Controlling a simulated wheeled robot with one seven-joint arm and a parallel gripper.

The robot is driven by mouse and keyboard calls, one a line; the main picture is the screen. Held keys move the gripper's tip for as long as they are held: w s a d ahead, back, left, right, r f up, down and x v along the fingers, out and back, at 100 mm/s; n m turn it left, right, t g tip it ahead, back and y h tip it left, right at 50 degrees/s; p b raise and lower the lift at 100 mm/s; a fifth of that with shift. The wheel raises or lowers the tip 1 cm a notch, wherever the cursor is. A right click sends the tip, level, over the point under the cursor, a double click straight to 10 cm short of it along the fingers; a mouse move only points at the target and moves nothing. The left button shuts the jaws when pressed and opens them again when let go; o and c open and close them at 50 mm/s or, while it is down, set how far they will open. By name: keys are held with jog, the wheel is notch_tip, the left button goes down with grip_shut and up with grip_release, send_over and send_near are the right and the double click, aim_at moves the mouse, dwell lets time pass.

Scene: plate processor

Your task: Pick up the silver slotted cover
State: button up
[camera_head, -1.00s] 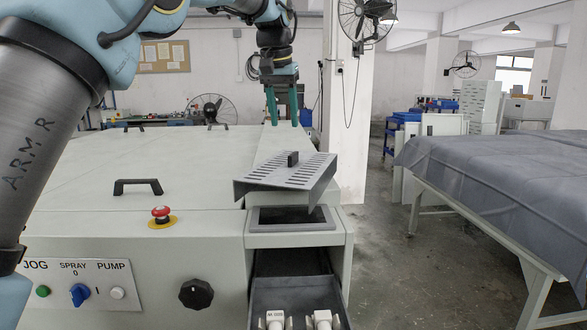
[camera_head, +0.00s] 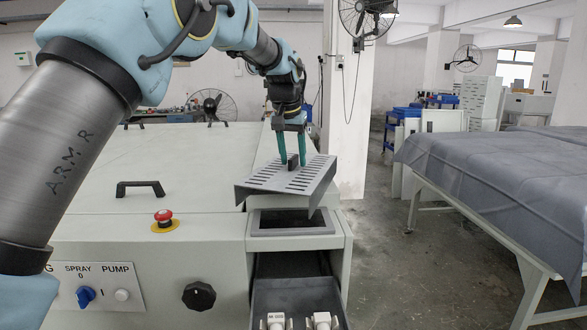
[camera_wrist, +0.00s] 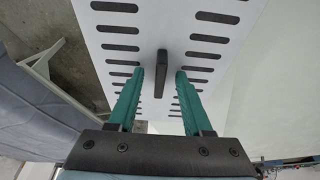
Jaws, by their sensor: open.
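The silver slotted cover (camera_head: 262,181) lies tilted on top of the machine's right end, behind a rectangular opening. It has rows of dark slots and a black upright handle (camera_head: 292,162) in its middle. My gripper (camera_head: 293,163) is open with teal fingers pointing down at the handle. In the wrist view the cover (camera_wrist: 185,22) fills the upper middle, and its black handle (camera_wrist: 161,72) shows between and just beyond the two fingertips (camera_wrist: 160,72). I cannot tell whether the fingers touch the handle or the cover.
The rectangular opening (camera_head: 293,229) sits in front of the cover, above a pulled-out drawer (camera_head: 290,298) with white bottle-like items. A black handle (camera_head: 140,188) and a red emergency button (camera_head: 163,216) are to the left. A cloth-covered table (camera_head: 500,180) stands right, across clear floor.

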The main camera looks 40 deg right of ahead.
grip_shut()
dwell(0.4)
dwell(1.0)
